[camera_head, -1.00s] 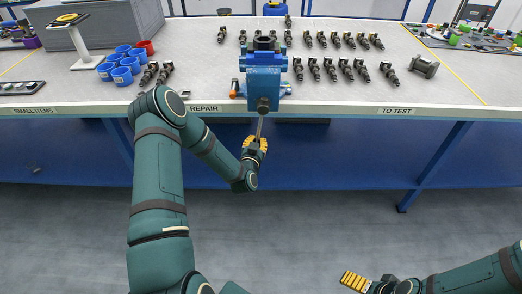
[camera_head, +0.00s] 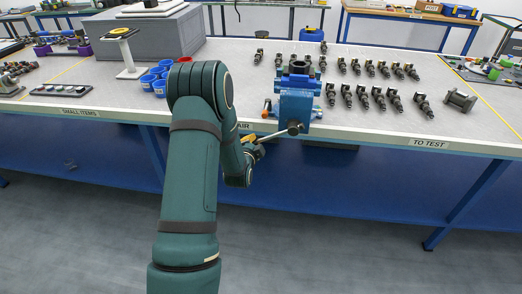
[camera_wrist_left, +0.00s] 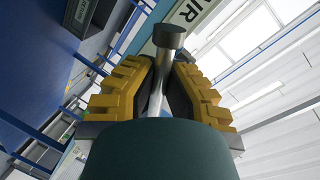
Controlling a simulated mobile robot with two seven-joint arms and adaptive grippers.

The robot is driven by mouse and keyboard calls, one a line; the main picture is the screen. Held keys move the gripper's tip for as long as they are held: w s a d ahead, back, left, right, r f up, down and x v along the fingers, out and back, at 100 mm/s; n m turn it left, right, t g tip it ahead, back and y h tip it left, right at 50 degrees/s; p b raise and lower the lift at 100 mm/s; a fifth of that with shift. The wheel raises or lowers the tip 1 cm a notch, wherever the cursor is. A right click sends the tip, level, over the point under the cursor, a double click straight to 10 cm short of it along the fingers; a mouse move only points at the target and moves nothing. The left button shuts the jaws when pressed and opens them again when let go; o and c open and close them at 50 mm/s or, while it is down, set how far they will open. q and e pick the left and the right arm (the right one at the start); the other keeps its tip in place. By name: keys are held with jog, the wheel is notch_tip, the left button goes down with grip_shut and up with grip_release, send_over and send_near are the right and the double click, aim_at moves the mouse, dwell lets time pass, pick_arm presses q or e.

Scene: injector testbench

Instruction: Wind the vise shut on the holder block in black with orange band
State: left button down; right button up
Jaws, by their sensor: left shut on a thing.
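The blue vise (camera_head: 296,107) stands at the front edge of the bench. A black block (camera_head: 299,68) sits in its top between the jaws; I cannot make out an orange band on it or how tightly the jaws meet it. The vise's metal handle bar (camera_head: 276,135) points to the left and slightly down from the screw. My left gripper (camera_head: 257,143) is shut on the handle's outer end, partly hidden by my wrist. In the left wrist view its yellow fingers (camera_wrist_left: 162,88) close around the metal bar, whose round end knob (camera_wrist_left: 169,37) shows. My right gripper is out of view.
Several black injectors (camera_head: 370,95) stand in rows right of the vise. A grey metal part (camera_head: 460,100) lies at the right. The space before the bench is clear.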

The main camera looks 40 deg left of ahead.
pick_arm(q)
jog(key=r+m, duration=0.1)
jog(key=r, duration=0.1)
jog(key=a+r+m+p, duration=0.1)
jog(key=r, duration=0.1)
jog(key=s+r+m+y+p, duration=0.1)
jog(key=r+m, duration=0.1)
jog(key=shift+s+a+r+g, duration=0.1)
jog(key=shift+a+g, duration=0.25)
jog(key=shift+g, duration=0.05)
jog(key=shift+r+m+y+p, duration=0.3)
jog(key=shift+r+m+p, duration=0.4)
jog(key=shift+r, duration=0.25)
jog(key=c, duration=1.3)
grip_release()
jog(key=o, duration=0.3)
jog(key=shift+s+r, duration=0.15)
jog(key=shift+d, duration=0.1)
